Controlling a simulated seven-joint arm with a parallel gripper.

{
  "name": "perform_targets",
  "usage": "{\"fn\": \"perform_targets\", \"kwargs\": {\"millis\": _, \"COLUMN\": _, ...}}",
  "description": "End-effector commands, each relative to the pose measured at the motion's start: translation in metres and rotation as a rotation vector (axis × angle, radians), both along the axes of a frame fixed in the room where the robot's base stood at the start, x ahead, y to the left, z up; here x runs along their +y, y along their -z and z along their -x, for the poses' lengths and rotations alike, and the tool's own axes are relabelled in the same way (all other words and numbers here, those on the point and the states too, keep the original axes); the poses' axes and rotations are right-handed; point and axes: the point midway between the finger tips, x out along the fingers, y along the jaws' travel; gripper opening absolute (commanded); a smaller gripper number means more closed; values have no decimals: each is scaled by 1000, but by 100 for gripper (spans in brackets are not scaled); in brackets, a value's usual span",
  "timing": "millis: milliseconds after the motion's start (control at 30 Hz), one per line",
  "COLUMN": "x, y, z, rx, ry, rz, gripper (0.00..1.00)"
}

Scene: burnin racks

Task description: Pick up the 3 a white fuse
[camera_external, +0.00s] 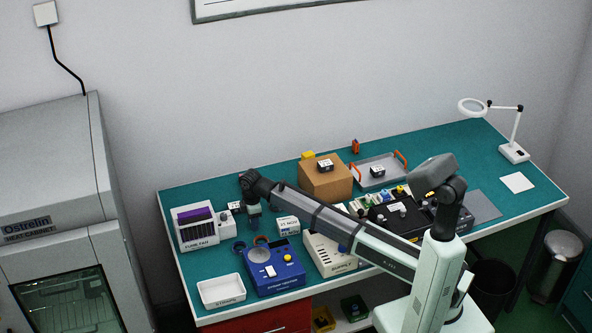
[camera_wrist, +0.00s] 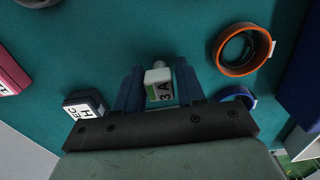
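The white fuse marked "3 A" (camera_wrist: 159,85) stands between the two blue fingers of my gripper (camera_wrist: 159,72) in the wrist view. It has a white body with a green part and a small metal end. The fingers flank it closely on both sides. I cannot tell whether they press on it. In the external view my gripper (camera_external: 254,222) points down, low over the left part of the table, and I cannot make out the fuse there.
An orange-rimmed ring (camera_wrist: 243,49) and a blue ring (camera_wrist: 234,96) lie right of the fuse; a dark block marked "H" (camera_wrist: 85,105) is at its left. A fuse rack (camera_external: 197,231), a blue tester (camera_external: 274,268) and a white tray (camera_external: 221,291) surround my gripper.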

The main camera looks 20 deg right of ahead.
Motion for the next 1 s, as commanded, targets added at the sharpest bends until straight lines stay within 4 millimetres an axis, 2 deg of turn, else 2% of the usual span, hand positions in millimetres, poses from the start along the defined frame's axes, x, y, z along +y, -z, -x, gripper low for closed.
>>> {"fn": "perform_targets", "kwargs": {"millis": 33, "x": 0, "y": 0, "z": 0, "rx": 0, "ry": 0, "rz": 0, "gripper": 34}}
{"fn": "perform_targets", "kwargs": {"millis": 367, "x": 0, "y": 0, "z": 0, "rx": 0, "ry": 0, "rz": 0, "gripper": 2}}
{"fn": "perform_targets", "kwargs": {"millis": 667, "x": 0, "y": -4, "z": 0, "rx": 0, "ry": 0, "rz": 0, "gripper": 2}}
{"fn": "perform_targets", "kwargs": {"millis": 767, "x": 0, "y": -13, "z": -1, "rx": -1, "ry": 0, "rz": -1, "gripper": 2}}
{"fn": "perform_targets", "kwargs": {"millis": 1000, "x": 1, "y": -54, "z": -1, "rx": -2, "ry": 0, "rz": -2, "gripper": 2}}
